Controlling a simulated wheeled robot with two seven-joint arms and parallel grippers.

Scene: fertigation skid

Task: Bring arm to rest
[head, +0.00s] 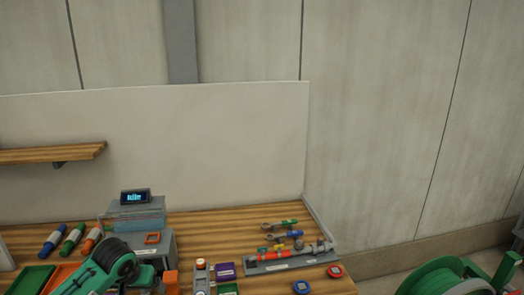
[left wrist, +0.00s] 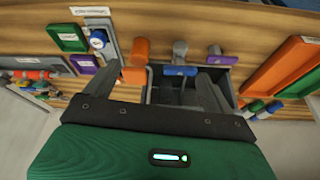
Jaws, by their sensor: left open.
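My left arm, green with a dark round joint, comes in at the bottom left of the head view. My left gripper (left wrist: 160,88) shows in the left wrist view with its two dark fingers spread apart. No object is held between them. Beyond the fingers is a grey open-topped box (left wrist: 158,94) with a blue piece at its far edge; I cannot tell how far away it is. An orange block (head: 171,281) stands close to the arm in the head view. My right gripper is not in view.
The wooden bench holds a grey unit with a small display (head: 135,197), a green tray (head: 30,278), a purple tray (head: 225,269), wrenches (head: 281,235) and an orange-tubed assembly (head: 272,256). A wooden shelf (head: 50,153) hangs left. A green reel (head: 435,278) stands right. Space above the bench's right is clear.

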